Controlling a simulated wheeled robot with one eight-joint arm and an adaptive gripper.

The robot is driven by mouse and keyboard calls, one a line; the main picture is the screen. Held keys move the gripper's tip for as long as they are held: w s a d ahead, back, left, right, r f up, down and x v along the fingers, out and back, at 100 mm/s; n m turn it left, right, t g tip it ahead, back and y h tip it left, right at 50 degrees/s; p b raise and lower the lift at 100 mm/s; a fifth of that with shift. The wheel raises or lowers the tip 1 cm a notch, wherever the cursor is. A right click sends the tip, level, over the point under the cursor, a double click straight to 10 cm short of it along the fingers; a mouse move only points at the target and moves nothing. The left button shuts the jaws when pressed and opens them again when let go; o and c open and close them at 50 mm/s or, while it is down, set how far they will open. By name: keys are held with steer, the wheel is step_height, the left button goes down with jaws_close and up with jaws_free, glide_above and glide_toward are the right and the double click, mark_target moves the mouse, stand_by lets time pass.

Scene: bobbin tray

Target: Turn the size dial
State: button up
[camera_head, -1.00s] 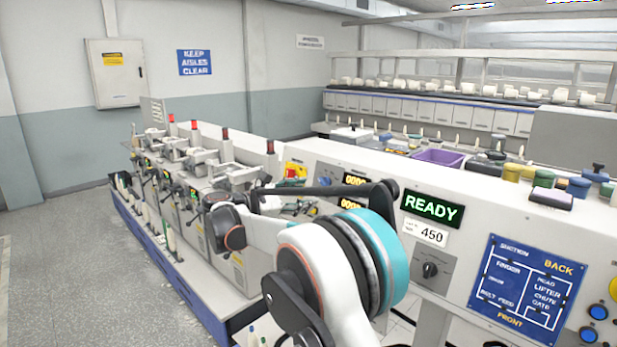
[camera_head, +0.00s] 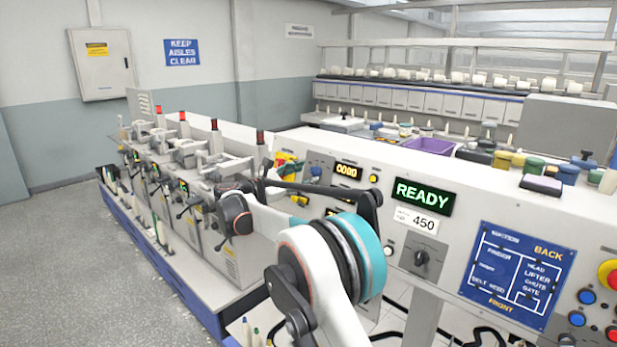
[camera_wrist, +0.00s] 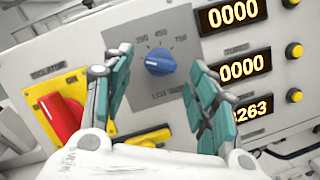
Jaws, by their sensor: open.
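A blue dial (camera_wrist: 160,62) with printed numbers, 450 among them, and a partly covered label starting "LOT" sits on a pale panel in the wrist view. It also shows small in the head view (camera_head: 316,171), left of the counters. My gripper (camera_wrist: 159,66) is open, its teal-padded fingers on either side of the dial in the picture. I see a gap between each finger and the dial; contact is not visible. The finger pads cover part of the panel. In the head view my arm hides much of the area around the gripper.
A red switch on a yellow plate (camera_wrist: 62,115) is left of the dial. Counters (camera_wrist: 240,68) with yellow buttons are to the right.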

mark_target(314, 172)
steer(key=shift+x, duration=1.3)
steer(key=shift+c, duration=0.5)
steer(key=c, duration=1)
steer(key=shift+o, duration=0.2)
